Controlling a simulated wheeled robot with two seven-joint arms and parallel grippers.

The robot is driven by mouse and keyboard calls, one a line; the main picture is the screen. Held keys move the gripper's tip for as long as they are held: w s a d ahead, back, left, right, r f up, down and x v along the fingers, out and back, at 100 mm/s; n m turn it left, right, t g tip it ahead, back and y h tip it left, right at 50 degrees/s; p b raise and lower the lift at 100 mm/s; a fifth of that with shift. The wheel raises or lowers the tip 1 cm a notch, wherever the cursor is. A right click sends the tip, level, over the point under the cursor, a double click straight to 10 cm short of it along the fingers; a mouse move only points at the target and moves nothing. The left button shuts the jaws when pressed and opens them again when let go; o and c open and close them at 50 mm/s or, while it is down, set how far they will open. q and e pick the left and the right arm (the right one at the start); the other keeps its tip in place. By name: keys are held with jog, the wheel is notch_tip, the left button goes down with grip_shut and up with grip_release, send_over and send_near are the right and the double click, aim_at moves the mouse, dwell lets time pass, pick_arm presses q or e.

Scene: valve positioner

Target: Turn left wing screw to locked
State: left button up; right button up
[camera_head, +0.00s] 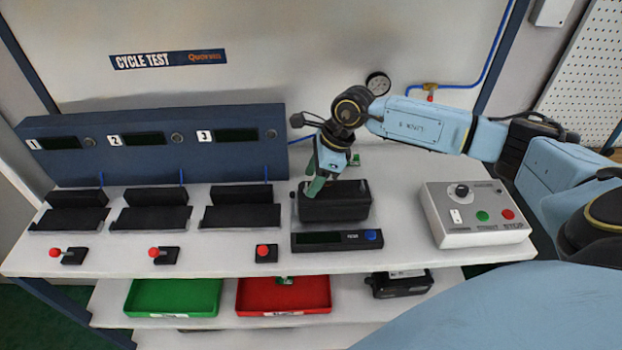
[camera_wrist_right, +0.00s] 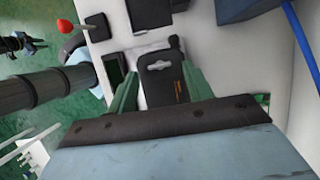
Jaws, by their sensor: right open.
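A black box-shaped unit (camera_head: 340,207), probably the valve positioner, sits on the bench right of the three numbered stations. My right gripper (camera_head: 315,187) is above its left end, green fingers pointing down. In the right wrist view the open green fingers (camera_wrist_right: 160,74) lie on either side of the unit's dark face (camera_wrist_right: 160,82), which has a pale wing-shaped mark and small orange lettering. The fingers look empty; I cannot tell whether they touch the unit. I cannot make out the left wing screw or its lock position.
Three black cradles (camera_head: 242,216) stand left of the unit, with red-knobbed levers in front. A scale-like display (camera_head: 338,240) lies before it. A control box (camera_head: 475,214) stands right. Green (camera_head: 172,297) and red (camera_head: 284,296) trays are on the lower shelf.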

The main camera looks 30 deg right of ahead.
jog(key=shift+w+a+f, duration=0.1)
jog(key=shift+a+f, duration=0.1)
jog(key=shift+f, duration=0.5)
jog(key=c, duration=1)
